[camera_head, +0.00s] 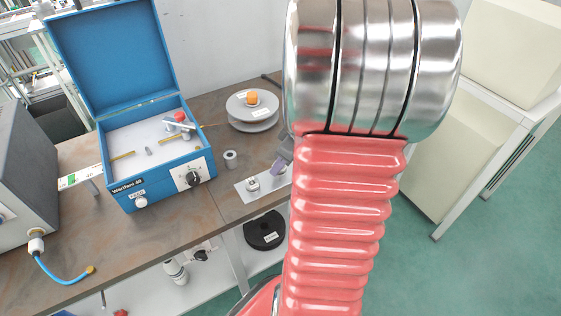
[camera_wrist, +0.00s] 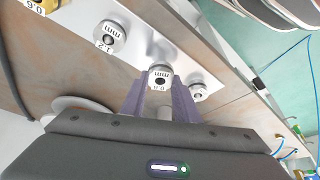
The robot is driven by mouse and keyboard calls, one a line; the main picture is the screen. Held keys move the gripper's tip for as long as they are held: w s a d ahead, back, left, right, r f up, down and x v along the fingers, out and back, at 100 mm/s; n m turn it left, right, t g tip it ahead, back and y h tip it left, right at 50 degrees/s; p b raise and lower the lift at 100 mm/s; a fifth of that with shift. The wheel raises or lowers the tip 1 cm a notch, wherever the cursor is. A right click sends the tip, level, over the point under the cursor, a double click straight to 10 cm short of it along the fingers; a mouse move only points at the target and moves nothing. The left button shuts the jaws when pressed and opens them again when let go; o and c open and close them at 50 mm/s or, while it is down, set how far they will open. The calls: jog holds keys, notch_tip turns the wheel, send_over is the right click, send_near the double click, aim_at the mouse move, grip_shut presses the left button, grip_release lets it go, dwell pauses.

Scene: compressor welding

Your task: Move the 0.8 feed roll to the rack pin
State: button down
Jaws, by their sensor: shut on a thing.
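The 0.8 feed roll (camera_wrist: 160,78) is a small silver roll with a white face marked 0.8, seen between my fingertips in the wrist view. My gripper (camera_wrist: 159,86) has purple fingers and is shut on this roll. The rack is a pale metal plate (camera_wrist: 78,18) with other rolls on it. In the head view my gripper (camera_head: 279,164) is over the right part of the rack plate (camera_head: 243,190), and the arm hides the plate's right end. I cannot tell whether the held roll touches the plate or a pin.
A roll marked 1.2 (camera_wrist: 110,37) and a smaller silver roll (camera_wrist: 200,92) sit on either side of the held one. A grey roll (camera_head: 230,159) stands on the bench by the open blue welder case (camera_head: 155,190).

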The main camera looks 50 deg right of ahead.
jog(key=shift+f, duration=0.9)
jog(key=c, duration=1.3)
grip_release()
jog(key=shift+r, duration=0.1)
jog(key=v, duration=1.3)
jog(key=shift+s+r, duration=0.15)
jog(key=shift+r, duration=0.05)
jog(key=shift+s+a+r+m+t+h, duration=0.2)
jog(key=shift+a+r+m, duration=0.55)
jog(key=shift+a, duration=4.35)
jog(key=shift+w+a+r+m+t+h, duration=0.2)
jog(key=shift+a+r, duration=1.1)
jog(key=shift+a, duration=3.8)
jog(key=shift+s+a+r+m+t+h, duration=0.25)
jog(key=shift+a+r, duration=0.75)
jog(key=shift+a, duration=4.1)
